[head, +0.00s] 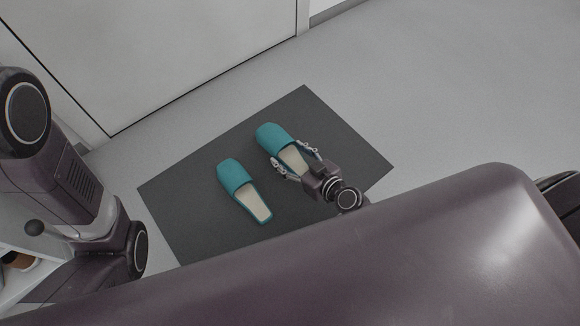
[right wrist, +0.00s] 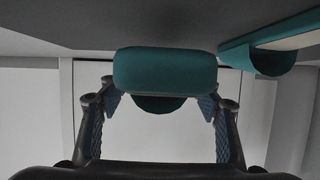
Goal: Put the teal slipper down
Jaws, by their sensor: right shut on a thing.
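Two teal slippers with pale insoles show in the head view. My right gripper (head: 292,156) is shut on the right-hand teal slipper (head: 271,136), with one finger along each side behind its toe cap. The wrist view, which is upside down, shows this slipper (right wrist: 165,68) between the two fingers of the gripper (right wrist: 160,104). It is over the dark mat; I cannot tell whether its sole touches the mat. The other teal slipper (head: 233,176) lies on the mat to its left, toe the same way. The left gripper is not in view.
The dark grey mat (head: 300,105) lies on a light floor (head: 420,75). A white door or panel (head: 150,50) stands behind it. A shelf edge (head: 22,270) is at lower left. Bare mat remains around both slippers.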

